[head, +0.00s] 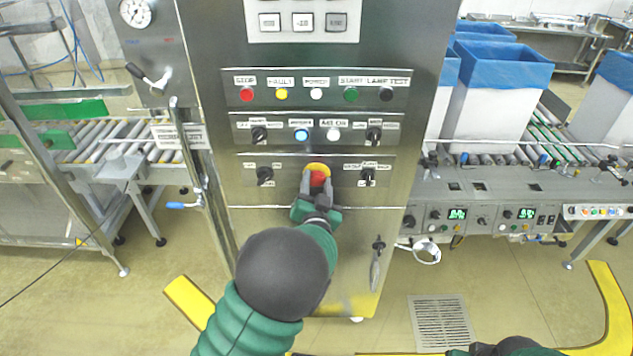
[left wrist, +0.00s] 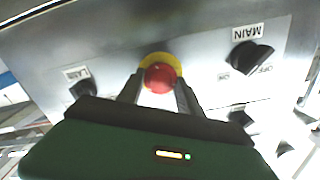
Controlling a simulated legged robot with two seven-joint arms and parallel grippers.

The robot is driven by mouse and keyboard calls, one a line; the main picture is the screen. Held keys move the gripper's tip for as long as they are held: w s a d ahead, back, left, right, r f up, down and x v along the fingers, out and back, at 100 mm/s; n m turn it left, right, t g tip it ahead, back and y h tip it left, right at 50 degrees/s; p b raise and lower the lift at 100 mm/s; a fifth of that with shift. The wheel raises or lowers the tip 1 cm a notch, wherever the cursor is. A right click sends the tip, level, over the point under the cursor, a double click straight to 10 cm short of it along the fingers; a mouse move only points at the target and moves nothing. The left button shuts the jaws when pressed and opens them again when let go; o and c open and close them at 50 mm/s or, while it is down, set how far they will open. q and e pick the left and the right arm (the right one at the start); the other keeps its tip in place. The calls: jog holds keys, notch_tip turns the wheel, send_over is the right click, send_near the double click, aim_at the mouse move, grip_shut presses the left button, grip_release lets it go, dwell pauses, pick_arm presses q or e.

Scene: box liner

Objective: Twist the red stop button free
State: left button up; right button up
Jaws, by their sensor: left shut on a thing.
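The red stop button (head: 317,179) sits on a yellow round base (head: 318,166) low on the steel cabinet's panel, between two black knobs. My left gripper (head: 317,185) reaches up to it from below, with its fingers shut on the red button from both sides. In the left wrist view, the red button (left wrist: 160,78) shows between the two grey fingers of my left gripper (left wrist: 159,92), with the yellow base (left wrist: 163,57) behind it. Part of the base is hidden by the button. Part of my right arm shows at the bottom right edge of the head view; its gripper fingers do not show.
Black rotary knobs (head: 265,174) and (head: 367,176) flank the button. Rows of lamps and switches lie above it. A key-like handle (head: 376,262) hangs lower right on the cabinet (head: 300,225). Conveyors with blue-lined boxes (head: 495,95) stand at the right.

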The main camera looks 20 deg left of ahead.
pick_arm(q)
jog(key=shift+d, duration=0.1)
dwell(0.3)
jog(key=o, duration=1)
jog(key=shift+c, duration=0.2)
jog(key=o, duration=0.4)
jog(key=shift+o, duration=0.2)
